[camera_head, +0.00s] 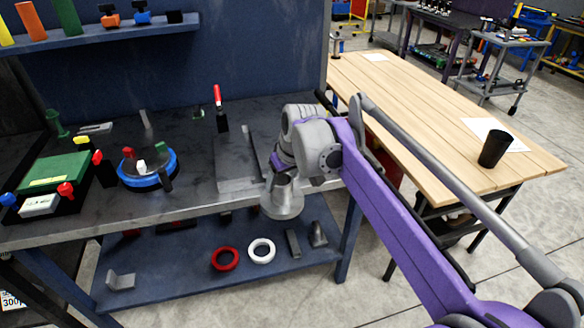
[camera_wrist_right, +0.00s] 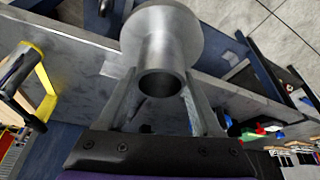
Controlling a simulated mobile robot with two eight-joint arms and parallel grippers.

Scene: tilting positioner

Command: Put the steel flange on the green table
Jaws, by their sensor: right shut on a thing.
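The steel flange (camera_head: 282,203) is a grey metal piece with a wide round disc and a narrower tube neck. My right gripper (camera_head: 285,178) is shut on its neck and holds it in front of the bench's front edge, disc downward. In the right wrist view the flange (camera_wrist_right: 162,40) sits between the two fingers, its open tube end facing the camera. The green table (camera_head: 55,170) is a square green plate on the bench at far left, apart from the flange. My left gripper is not in view.
A blue round fixture (camera_head: 160,182) with coloured clamps stands between the green table and my right gripper. A red-handled clamp (camera_head: 220,108) stands behind. The lower shelf holds a red ring (camera_head: 225,259) and a white ring (camera_head: 261,251). A wooden table (camera_head: 430,120) stands right.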

